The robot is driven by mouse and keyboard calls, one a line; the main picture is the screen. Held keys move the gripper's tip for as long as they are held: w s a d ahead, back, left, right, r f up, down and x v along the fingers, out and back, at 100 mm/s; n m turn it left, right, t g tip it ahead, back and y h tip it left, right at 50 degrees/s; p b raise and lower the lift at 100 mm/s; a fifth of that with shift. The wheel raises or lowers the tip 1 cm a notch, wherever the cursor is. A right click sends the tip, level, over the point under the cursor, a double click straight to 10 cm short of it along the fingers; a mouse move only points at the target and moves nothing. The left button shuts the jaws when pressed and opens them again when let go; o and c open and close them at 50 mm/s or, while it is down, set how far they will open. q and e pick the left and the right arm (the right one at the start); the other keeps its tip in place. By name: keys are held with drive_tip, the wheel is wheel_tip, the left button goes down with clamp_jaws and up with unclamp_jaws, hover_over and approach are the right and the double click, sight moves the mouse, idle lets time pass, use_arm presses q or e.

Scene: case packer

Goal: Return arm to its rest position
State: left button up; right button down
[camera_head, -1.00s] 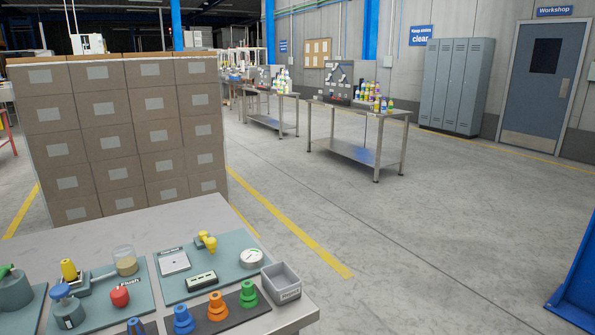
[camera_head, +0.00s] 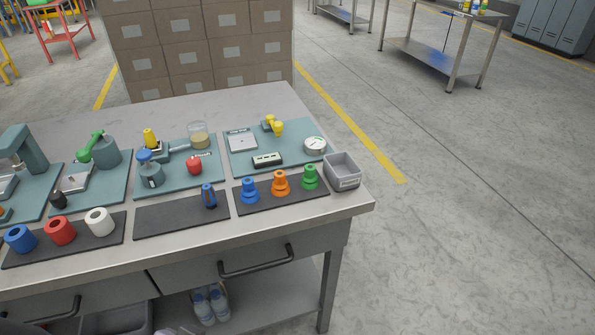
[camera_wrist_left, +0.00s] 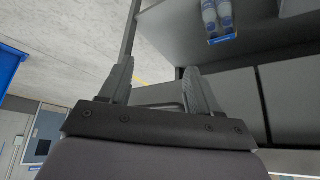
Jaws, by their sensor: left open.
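My left gripper (camera_wrist_left: 157,84) shows in the left wrist view with its two fingers spread apart and nothing between them. Beyond the fingers are the bench's grey drawer fronts (camera_wrist_left: 287,90) and the shelf with bottles (camera_wrist_left: 217,14), seen at a turned angle. My right gripper is in no view.
The workbench (camera_head: 180,221) carries teal mats with devices, dark mats with coloured pieces, and a grey bin (camera_head: 343,172) at its right corner. Drawer handles (camera_head: 256,262) stick out in front. Stacked cartons (camera_head: 190,50) stand behind. Floor to the right is clear.

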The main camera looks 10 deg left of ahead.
use_arm(q)
drive_tip(key=shift+w+d+f+t+h+p, duration=0.15)
drive_tip(key=shift+w+d+f+t+h, duration=0.2)
drive_tip(key=shift+f+t, duration=0.4)
drive_tip(key=shift+w+d+f+t+h+p, duration=0.1)
drive_tip(key=shift+w+d+f+t, duration=0.1)
drive_tip(key=shift+w+f+t, duration=0.4)
drive_tip(key=shift+w+d+f+t+h+p, duration=0.15)
drive_tip(key=shift+w+d+f+t+h, duration=0.15)
drive_tip(key=shift+f+t, duration=0.55)
